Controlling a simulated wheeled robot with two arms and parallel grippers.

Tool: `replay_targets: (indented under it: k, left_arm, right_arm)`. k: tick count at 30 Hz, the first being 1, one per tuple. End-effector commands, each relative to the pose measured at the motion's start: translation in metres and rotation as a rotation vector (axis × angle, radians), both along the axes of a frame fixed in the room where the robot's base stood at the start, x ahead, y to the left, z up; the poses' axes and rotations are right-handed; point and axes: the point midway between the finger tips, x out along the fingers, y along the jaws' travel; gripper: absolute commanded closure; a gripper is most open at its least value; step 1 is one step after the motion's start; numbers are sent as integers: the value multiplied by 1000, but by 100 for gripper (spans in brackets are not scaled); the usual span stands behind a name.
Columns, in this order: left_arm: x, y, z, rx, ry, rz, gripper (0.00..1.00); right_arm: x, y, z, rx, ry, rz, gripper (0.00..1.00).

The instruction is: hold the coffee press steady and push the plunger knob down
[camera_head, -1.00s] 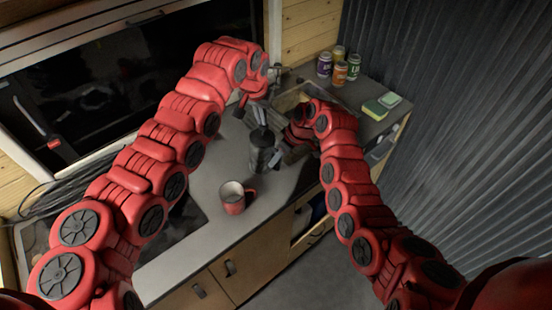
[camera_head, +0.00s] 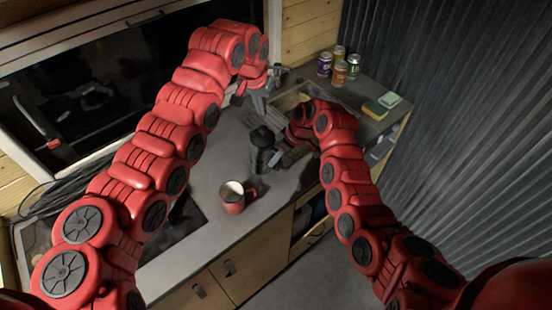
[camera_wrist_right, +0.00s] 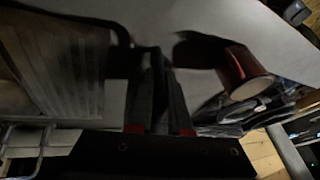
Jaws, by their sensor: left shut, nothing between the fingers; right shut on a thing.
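The dark coffee press (camera_head: 262,154) stands upright on the grey counter, behind and to the right of the red mug. Its dark lid is at the top; the plunger knob is too small and dark to judge its height. My left gripper (camera_head: 259,104) is shut and empty, above and behind the press, apart from it. My right gripper (camera_head: 281,160) is shut on the coffee press from its right side. In the right wrist view the dark fingers (camera_wrist_right: 158,92) are close together; what they grip is too dark to make out.
A red mug (camera_head: 234,197) stands at the counter's front left; it also shows in the right wrist view (camera_wrist_right: 244,76). Several cans (camera_head: 340,72), a sponge (camera_head: 375,110) and the sink (camera_head: 291,101) lie behind. The counter left of the press is clear.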

Motion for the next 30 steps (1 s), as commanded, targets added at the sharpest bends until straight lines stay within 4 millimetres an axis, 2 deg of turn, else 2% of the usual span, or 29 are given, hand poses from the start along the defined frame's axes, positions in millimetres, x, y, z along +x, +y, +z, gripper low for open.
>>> replay_targets:
  k: [9, 10, 15, 25, 30]
  left_arm:
    - [0, 0, 0, 0, 1, 0, 100]
    - [0, 0, 0, 0, 1, 0, 100]
    - [0, 0, 0, 0, 0, 0, 100]
    - [0, 0, 0, 0, 0, 0, 100]
    - [0, 0, 0, 0, 0, 0, 100]
  right_arm:
    - [-2, -1, -2, -2, 6, -1, 100]
    - [-2, -1, -2, -2, 6, -1, 78]
    - [-1, 0, -1, -1, 4, 0, 49]
    - [0, -1, 2, 0, 0, -1, 49]
    - [-1, -9, 20, 0, -1, -1, 49]
